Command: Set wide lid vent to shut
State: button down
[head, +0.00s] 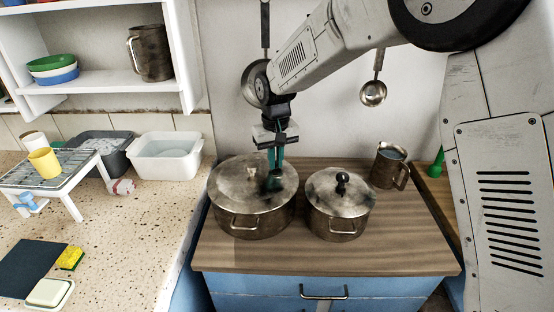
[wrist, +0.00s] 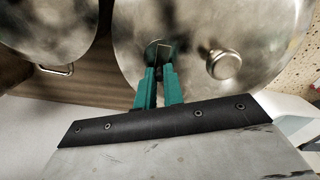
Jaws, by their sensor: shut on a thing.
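The wide lid (head: 233,184) covers the larger steel pot (head: 245,225) on the left of the wooden top. It also fills the right of the wrist view (wrist: 265,30), with its round knob (wrist: 223,64). The lid vent (wrist: 159,50) is a small dark piece on the lid beside the knob. My gripper (head: 275,170) points down over the lid. In the wrist view its teal fingers (wrist: 158,75) are close together, shut on the vent at their tips. The fingers partly hide the vent, and I cannot tell its setting.
A smaller lidded pot (head: 338,215) with a black knob stands close on the right. A metal jug (head: 389,166) stands behind it. A ladle (head: 374,92) hangs on the wall. The stone counter (head: 130,240) lies on the left. The front of the wooden top (head: 330,257) is clear.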

jog(key=shift+a+n, duration=0.1)
jog(key=shift+n, duration=0.4)
jog(key=c, duration=1.5)
grip_release()
notch_tip(320, 180, up, 8)
jog(key=shift+f, duration=0.1)
